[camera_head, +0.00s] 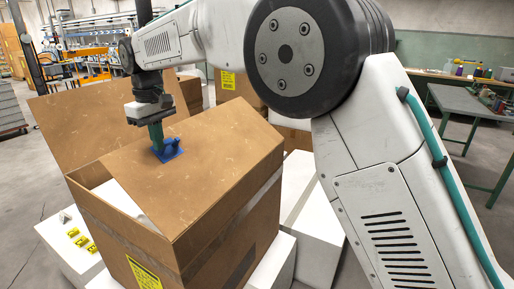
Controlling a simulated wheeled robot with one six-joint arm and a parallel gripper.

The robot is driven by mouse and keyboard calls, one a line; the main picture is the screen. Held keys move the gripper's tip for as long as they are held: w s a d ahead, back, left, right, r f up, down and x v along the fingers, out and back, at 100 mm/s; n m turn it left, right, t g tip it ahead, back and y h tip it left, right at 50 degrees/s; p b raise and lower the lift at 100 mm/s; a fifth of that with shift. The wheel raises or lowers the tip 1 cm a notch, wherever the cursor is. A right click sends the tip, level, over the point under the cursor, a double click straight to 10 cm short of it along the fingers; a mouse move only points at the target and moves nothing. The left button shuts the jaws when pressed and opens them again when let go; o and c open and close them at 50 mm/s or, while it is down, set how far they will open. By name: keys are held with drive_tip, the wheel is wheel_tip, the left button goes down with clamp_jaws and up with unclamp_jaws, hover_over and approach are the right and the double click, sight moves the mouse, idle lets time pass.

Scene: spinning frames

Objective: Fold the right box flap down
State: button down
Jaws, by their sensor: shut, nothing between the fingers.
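A brown cardboard box (232,222) stands in the middle of the camera_head view. Its right flap (205,165) is hinged along the right upper edge and leans inward over the opening. The flap's near side edge stands above the front rim, leaving a wedge-shaped gap. Another flap (85,118) stands raised at the back left. My gripper (164,150) points down at the far part of the right flap, shut and empty, with its blue end at the flap's upper face. It seems to touch the flap, but the exact contact cannot be told.
White contents (120,197) show through the gap. White blocks (72,247) surround the box's base. Another carton stands behind, partly hidden. My arm links cover the upper middle and right. A grey table (475,105) is at far right, with open floor before it.

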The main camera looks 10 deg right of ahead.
sight(143, 140)
drive_tip(key=shift+w+a+f, duration=0.4)
drive_tip(key=shift+a+f, duration=0.1)
drive_tip(key=shift+f, duration=0.4)
drive_tip(key=shift+w+a+f, duration=0.35)
drive_tip(key=shift+a+f, duration=0.2)
drive_tip(key=shift+f, duration=0.35)
drive_tip(key=shift+w+a+f, duration=0.4)
drive_tip(key=shift+a+f, duration=0.1)
drive_tip(key=shift+f, duration=0.4)
drive_tip(key=shift+f, duration=0.1)
wheel_tip(143, 140, down, 6)
drive_tip(key=w+a, duration=0.1)
drive_tip(key=a, duration=0.1)
drive_tip(key=shift+w+f, duration=0.15)
drive_tip(key=shift+w, duration=0.05)
drive_tip(key=shift+r, duration=4.55)
